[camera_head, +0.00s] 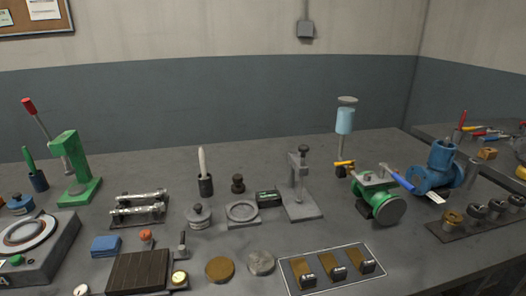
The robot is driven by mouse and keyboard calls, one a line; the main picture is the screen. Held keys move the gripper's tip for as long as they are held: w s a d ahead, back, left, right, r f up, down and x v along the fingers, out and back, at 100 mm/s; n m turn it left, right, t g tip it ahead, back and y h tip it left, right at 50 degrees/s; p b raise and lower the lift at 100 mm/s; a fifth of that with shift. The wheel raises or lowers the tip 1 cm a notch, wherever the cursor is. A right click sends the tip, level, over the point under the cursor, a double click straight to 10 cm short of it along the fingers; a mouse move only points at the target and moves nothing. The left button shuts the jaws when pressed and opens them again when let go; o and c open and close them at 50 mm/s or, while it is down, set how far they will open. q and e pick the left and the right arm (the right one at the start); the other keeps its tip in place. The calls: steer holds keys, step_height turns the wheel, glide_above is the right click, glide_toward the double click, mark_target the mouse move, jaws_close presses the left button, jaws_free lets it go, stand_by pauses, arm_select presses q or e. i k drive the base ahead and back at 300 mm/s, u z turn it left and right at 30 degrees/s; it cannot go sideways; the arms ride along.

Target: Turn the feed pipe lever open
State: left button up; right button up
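A pale blue cylinder (345,120) with a grey cap stands on a thin upright pipe (339,150) at the back right of the bench. A small yellow lever (344,163) sits low on this pipe and lies roughly level. Close to its right is a green flanged body (382,205) with a grey top plate. I cannot tell how the yellow lever's pipe joins the green body. Neither of my grippers is in view.
A blue valve body (436,168) stands right of the green one. A grey upright stand (300,190) is to its left. A framed tray (333,268) lies in front. Bare bench top shows between the tray and the green body.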

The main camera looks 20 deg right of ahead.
mark_target(351, 162)
steer(key=u, duration=1.25)
steer(key=k, duration=1.15)
steer(key=z, duration=1.15)
steer(key=i, duration=0.45)
steer(key=z, duration=0.05)
